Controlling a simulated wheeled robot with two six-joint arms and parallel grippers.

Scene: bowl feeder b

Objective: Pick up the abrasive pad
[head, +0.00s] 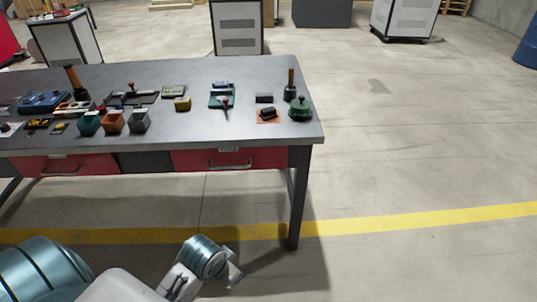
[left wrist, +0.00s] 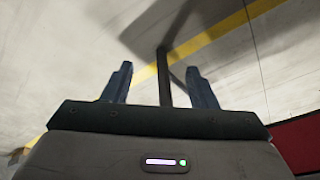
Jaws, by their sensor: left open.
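I cannot tell for certain which small item is the abrasive pad. Candidates are a dark block (head: 264,98) near the right end of the workbench, and another dark block (head: 268,112) lying on an orange-red square sheet (head: 260,119) just in front of it. My left gripper (head: 232,274) is low in front of the bench, well away from both blocks. In the left wrist view its two fingers (left wrist: 160,85) stand apart with nothing between them; the floor, a bench leg and a red drawer show beyond. My right gripper is not in view.
The grey workbench (head: 180,144) has red drawers (head: 225,159) along its front. A green round object (head: 300,109) and a wooden-handled tool (head: 290,86) stand near its right end. Floor to the right is clear.

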